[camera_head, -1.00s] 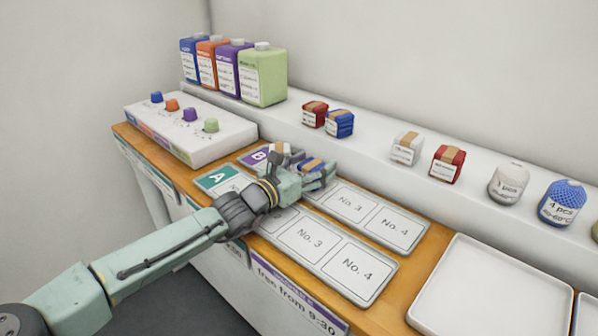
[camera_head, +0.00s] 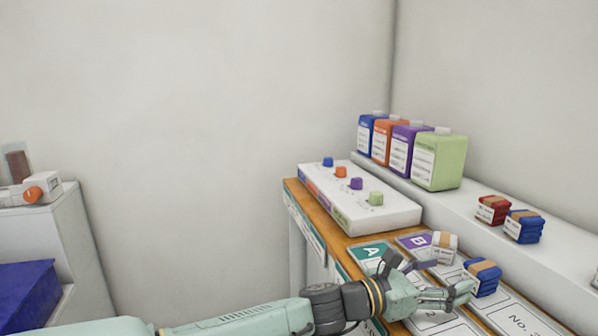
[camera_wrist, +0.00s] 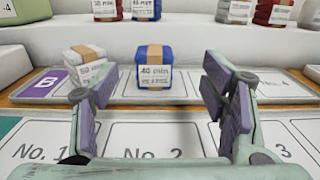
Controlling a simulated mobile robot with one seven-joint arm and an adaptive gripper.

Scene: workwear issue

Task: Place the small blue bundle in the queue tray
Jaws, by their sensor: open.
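A small blue bundle (camera_head: 482,277) with a tan band and white label stands upright on the back tray, marked B (camera_head: 417,240). It also shows in the wrist view (camera_wrist: 154,69), in the column behind No. 2 of the front tray. A white bundle (camera_head: 444,246) stands to its left on the same tray, nearest the B tile. My gripper (camera_head: 447,277) is open and empty, low over the front tray, marked A (camera_head: 370,252). In the wrist view its fingers (camera_wrist: 158,100) are spread wide, with the blue bundle centred beyond them, not touching.
A red bundle (camera_head: 492,209) and another blue bundle (camera_head: 523,226) stand on the raised shelf behind. A white box with coloured knobs (camera_head: 350,205) and several coloured containers (camera_head: 436,160) are at the far end. The front tray's slots No. 1 to No. 3 look empty in the wrist view.

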